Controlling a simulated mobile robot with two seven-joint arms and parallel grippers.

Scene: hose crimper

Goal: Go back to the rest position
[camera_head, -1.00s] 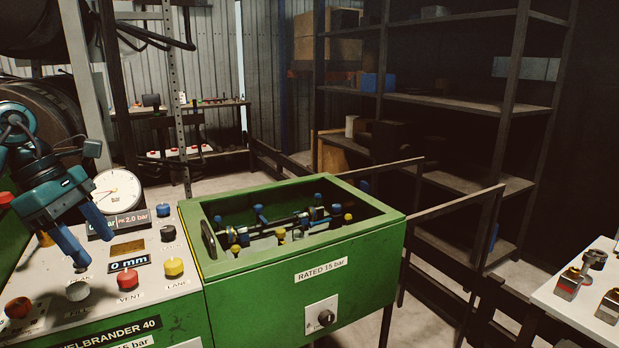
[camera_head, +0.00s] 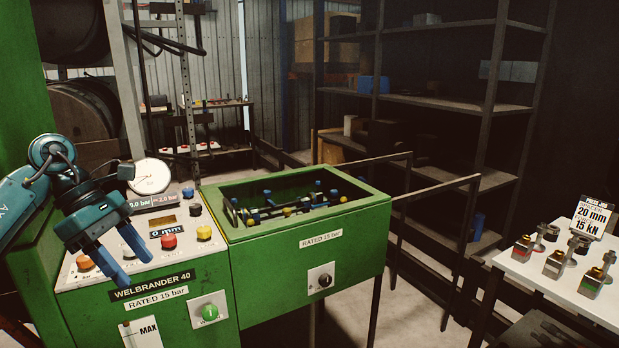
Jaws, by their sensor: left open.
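My left gripper (camera_head: 136,262) is at the left, in front of the green machine's control panel (camera_head: 203,262). Its two blue fingers are apart, with nothing between them. They hide part of the panel; whether they touch it I cannot tell. The panel carries a round gauge (camera_head: 150,176), a red button (camera_head: 169,241), a yellow button (camera_head: 204,232) and a display reading 0 mm (camera_head: 168,232). My right gripper is not in view.
A green open box (camera_head: 300,255) marked RATED 15 bar holds blue and yellow fittings. A white table (camera_head: 560,290) at the right carries metal fittings and a sign reading 20 mm, 15 kN (camera_head: 590,216). Dark shelves (camera_head: 440,105) stand behind. Floor shows between box and table.

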